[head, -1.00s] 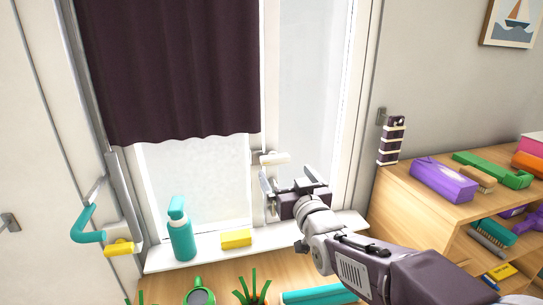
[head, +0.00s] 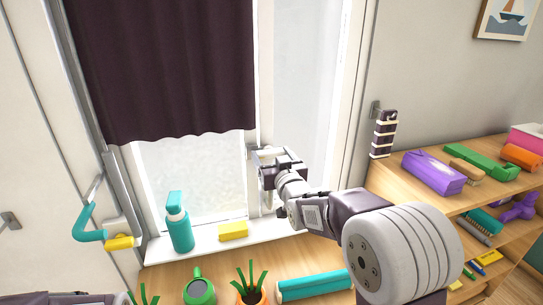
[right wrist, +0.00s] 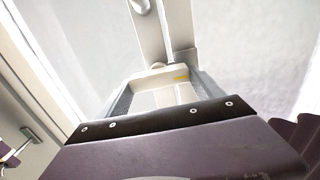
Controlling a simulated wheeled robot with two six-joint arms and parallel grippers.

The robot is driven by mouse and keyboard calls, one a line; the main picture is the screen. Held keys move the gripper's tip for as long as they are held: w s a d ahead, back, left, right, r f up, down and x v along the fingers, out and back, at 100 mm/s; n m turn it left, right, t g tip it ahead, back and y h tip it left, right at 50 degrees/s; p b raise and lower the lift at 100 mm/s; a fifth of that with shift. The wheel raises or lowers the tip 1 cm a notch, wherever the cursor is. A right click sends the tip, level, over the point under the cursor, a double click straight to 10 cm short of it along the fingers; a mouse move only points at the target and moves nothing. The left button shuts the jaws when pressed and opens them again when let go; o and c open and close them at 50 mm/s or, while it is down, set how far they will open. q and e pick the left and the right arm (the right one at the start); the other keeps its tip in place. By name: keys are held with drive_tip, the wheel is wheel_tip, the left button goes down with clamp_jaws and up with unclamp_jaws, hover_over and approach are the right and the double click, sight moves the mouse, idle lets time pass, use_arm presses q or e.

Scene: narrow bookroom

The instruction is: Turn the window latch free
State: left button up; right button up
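The window latch (right wrist: 160,82) is a cream handle with a small yellow mark, on the pale window frame in the right wrist view. Its bar lies crosswise between the fingers of my right gripper (right wrist: 163,92). The fingers are apart, one on each side of the bar; I cannot tell whether they touch it. In the head view my right gripper (head: 276,160) is at the window's middle post and hides most of the latch. Of my left arm, only a dark part shows at the bottom left edge; its gripper is not visible.
A teal pump bottle (head: 180,228) and a yellow block (head: 233,230) stand on the white sill left of my gripper. A shelf (head: 397,184) with a purple box (head: 433,172) stands at right.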

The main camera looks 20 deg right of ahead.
drive_tip(key=c, duration=0.4)
drive_tip(key=shift+d+f+m+b, duration=0.1)
drive_tip(key=shift+f+m+b, duration=0.1)
drive_tip(key=shift+m+b, duration=1.15)
drive_tip(key=shift+c, duration=0.2)
drive_tip(key=m+b, duration=0.4)
drive_tip(key=m, duration=0.1)
drive_tip(key=shift+d, duration=0.1)
drive_tip(key=m+b, duration=0.1)
drive_tip(key=m, duration=0.4)
drive_tip(key=shift+d+b, duration=0.1)
drive_tip(key=shift+b, duration=0.3)
drive_tip(key=m+b, duration=0.1)
drive_tip(key=m, duration=0.4)
drive_tip(key=shift+m, duration=0.25)
drive_tip(key=shift+f, duration=0.1)
drive_tip(key=o, duration=1.4)
drive_tip(key=shift+c, duration=0.2)
